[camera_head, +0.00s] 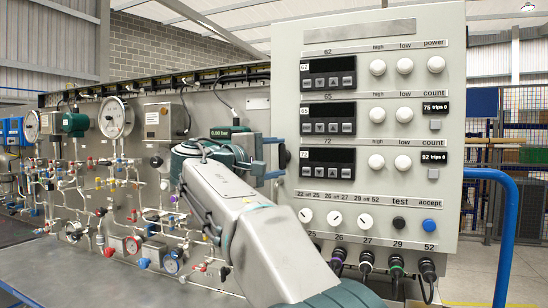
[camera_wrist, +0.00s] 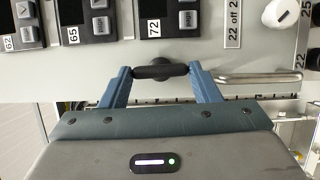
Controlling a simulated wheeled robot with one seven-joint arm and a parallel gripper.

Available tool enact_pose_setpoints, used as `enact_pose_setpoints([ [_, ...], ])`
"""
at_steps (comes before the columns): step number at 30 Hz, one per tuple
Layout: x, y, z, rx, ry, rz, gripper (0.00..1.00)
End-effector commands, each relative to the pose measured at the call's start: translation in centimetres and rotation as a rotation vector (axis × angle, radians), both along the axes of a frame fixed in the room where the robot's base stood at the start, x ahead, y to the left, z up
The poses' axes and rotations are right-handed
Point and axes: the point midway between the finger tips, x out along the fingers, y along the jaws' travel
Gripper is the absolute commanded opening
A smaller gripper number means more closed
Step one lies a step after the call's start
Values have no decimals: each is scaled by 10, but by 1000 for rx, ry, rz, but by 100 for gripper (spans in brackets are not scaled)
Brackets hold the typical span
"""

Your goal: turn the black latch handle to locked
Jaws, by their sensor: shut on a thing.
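The black latch handle (camera_wrist: 161,71) shows in the wrist view as a short dark bar in front of a round black hub on the grey panel's side edge. It lies roughly level across that picture. My gripper (camera_wrist: 161,72) has its two blue fingers at the two ends of the bar, shut on it. In the head view my gripper (camera_head: 278,157) is at the left edge of the panel, and a small dark part of the handle (camera_head: 284,155) shows between the fingertips. No locked marking is readable.
The grey gauge panel (camera_head: 455,60) has displays, white knobs and buttons on its front. A metal bar handle (camera_wrist: 258,77) sits beside the latch in the wrist view. Left is a bench with pipes and a dial gauge (camera_head: 115,117). A blue rail (camera_head: 507,240) stands at right.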

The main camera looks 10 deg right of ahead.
Motion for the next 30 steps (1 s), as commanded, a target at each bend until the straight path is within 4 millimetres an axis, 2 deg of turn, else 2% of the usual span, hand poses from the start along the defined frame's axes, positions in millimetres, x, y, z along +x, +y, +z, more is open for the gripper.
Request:
enact_pose_setpoints([
  [19,0,0,0,42,-29,0,34],
  [20,0,0,0,42,-29,0,65],
  [21,0,0,0,42,-29,0,76],
  [22,0,0,0,41,-28,0,78],
  [30,0,1,0,40,-27,0,78],
])
